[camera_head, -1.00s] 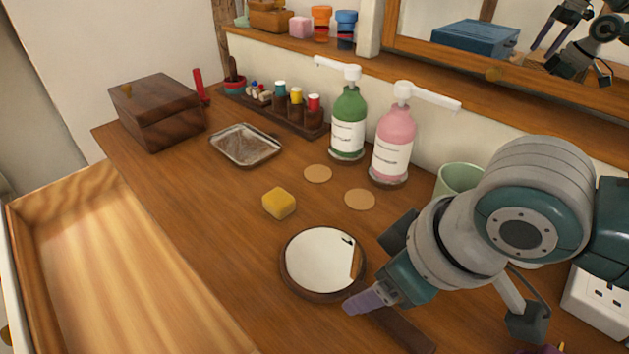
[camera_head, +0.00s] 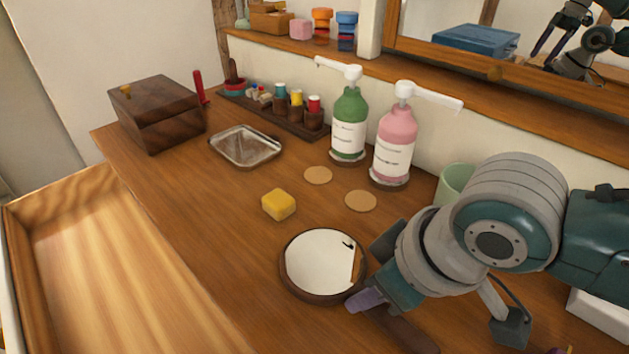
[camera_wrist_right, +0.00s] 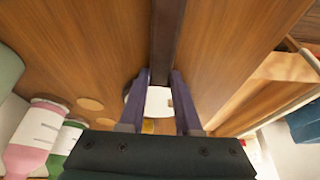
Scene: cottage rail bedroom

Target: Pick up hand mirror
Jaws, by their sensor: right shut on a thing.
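The hand mirror (camera_head: 318,262) has a round glass in a dark wooden rim, with a dark handle running toward the lower right. It appears to lie face up on the wooden dresser top. My right gripper (camera_head: 366,300) is at the handle close to the rim, shut on it. In the right wrist view, the purple fingers of my right gripper (camera_wrist_right: 162,78) stand on either side of the handle (camera_wrist_right: 166,35). The mirror's round part (camera_wrist_right: 158,101) shows partly between the fingers. My left gripper is not in view.
A yellow sponge (camera_head: 279,204) and two tan discs lie behind the mirror. Green (camera_head: 349,125) and pink (camera_head: 393,145) pump bottles and a green cup (camera_head: 453,182) stand near the wall. A metal tray (camera_head: 246,146) and wooden box (camera_head: 158,112) are farther left. An open drawer (camera_head: 110,270) is at lower left.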

